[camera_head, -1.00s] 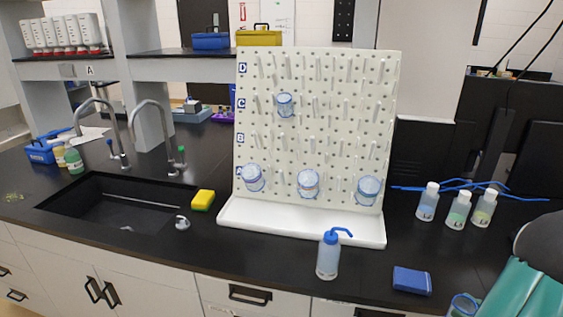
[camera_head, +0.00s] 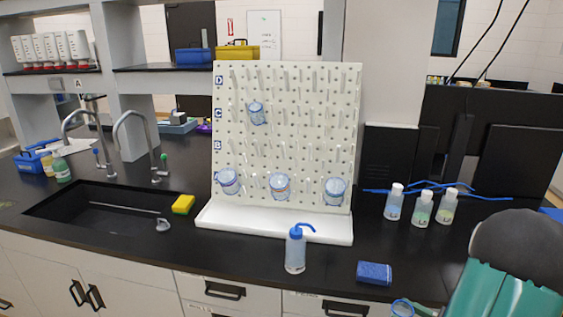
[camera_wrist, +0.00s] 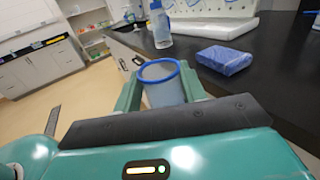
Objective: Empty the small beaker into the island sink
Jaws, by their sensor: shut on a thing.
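The small beaker, clear with a blue rim, shows in the wrist view (camera_wrist: 163,86). My gripper (camera_wrist: 160,92) is shut on it, one finger on each side, and the beaker's mouth faces the camera. In the head view, only the blue rim of the beaker (camera_head: 402,308) shows at the bottom edge, in front of the counter. The rest of it is out of frame, and I cannot tell what is inside. The island sink (camera_head: 95,215) is a black basin let into the counter at the left, with two curved taps (camera_head: 135,120) behind it.
A white pegboard rack (camera_head: 290,140) holding several beakers stands mid-counter. Three small bottles (camera_head: 422,208) stand at the right. The counter's front edge lies close to the beaker.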

